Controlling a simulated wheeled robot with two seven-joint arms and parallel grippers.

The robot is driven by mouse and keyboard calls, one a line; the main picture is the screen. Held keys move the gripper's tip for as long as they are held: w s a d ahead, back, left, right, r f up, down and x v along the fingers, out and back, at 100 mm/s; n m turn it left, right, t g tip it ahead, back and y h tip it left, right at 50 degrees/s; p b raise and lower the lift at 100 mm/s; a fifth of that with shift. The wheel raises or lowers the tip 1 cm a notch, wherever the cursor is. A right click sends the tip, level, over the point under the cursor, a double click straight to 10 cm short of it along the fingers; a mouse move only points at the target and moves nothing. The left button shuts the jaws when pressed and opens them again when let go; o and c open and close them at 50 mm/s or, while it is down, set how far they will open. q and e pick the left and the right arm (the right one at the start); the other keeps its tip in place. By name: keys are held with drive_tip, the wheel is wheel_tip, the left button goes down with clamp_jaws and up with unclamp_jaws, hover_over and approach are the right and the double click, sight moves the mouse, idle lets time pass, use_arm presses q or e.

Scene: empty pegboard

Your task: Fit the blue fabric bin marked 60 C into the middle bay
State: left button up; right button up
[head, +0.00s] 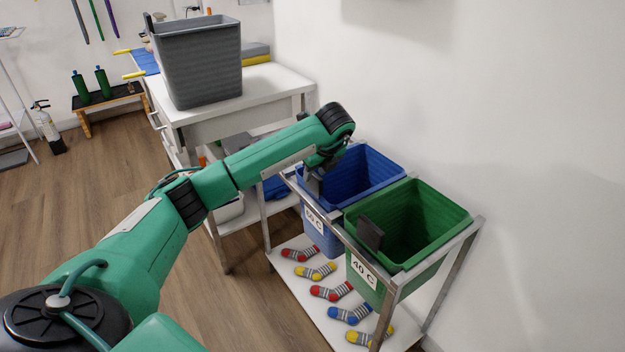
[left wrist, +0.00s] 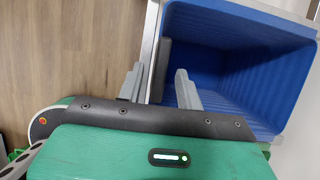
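The blue fabric bin (head: 365,172) hangs in the metal frame, directly left of the green bin; its 60 C label is partly visible on the front. My arm hides part of the frame to its left, so I cannot fully tell the bay layout. In the left wrist view the blue bin (left wrist: 250,70) shows its open, empty inside. My left gripper (left wrist: 160,85) is open at the bin's front rim, one finger outside and one inside, with the dark handle tab (left wrist: 160,68) between them, gaps visible. In the head view my left gripper (head: 314,178) is partly hidden. My right gripper is out of view.
The green bin (head: 425,220) marked 40 C fills the right bay. Several striped socks lie on the white lower shelf (head: 300,268). A grey bin (head: 198,65) stands on the white table (head: 285,85) behind. A wall is close on the right; wooden floor is clear on the left.

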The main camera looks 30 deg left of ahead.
use_arm(q)
drive_tip(key=v, duration=0.7)
